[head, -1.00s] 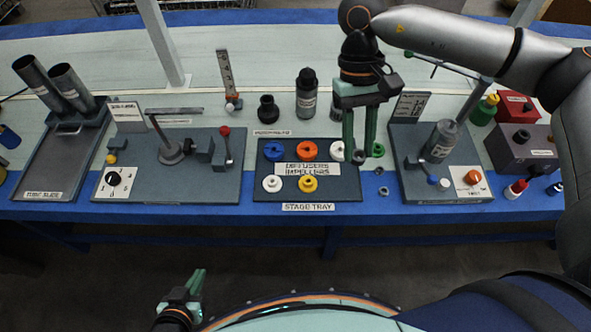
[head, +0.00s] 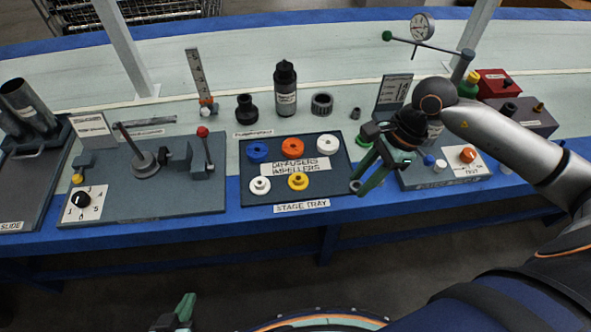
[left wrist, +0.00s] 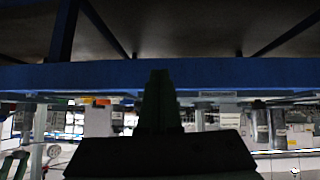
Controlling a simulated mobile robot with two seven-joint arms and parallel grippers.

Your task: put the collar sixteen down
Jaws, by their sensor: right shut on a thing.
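My right gripper (head: 361,188) points down and to the left at the front right corner of the stage tray (head: 345,160). It is shut on a small grey ring, likely the collar (head: 355,186), at its fingertips; no number is readable on it. The fingers partly hide the ring, and I cannot tell whether it touches the surface. A green round part (head: 364,141) shows just behind the fingers. My left gripper (head: 185,307) is low at the bottom edge, clear of the bench. In the left wrist view its fingers (left wrist: 160,75) look together and empty.
The tray holds blue (head: 257,151), orange (head: 292,146), white and yellow rings. A black bottle (head: 286,88), a dark knurled ring (head: 322,104) and a small grey piece (head: 356,113) stand behind it. The test stand (head: 415,182) is close right of my right gripper.

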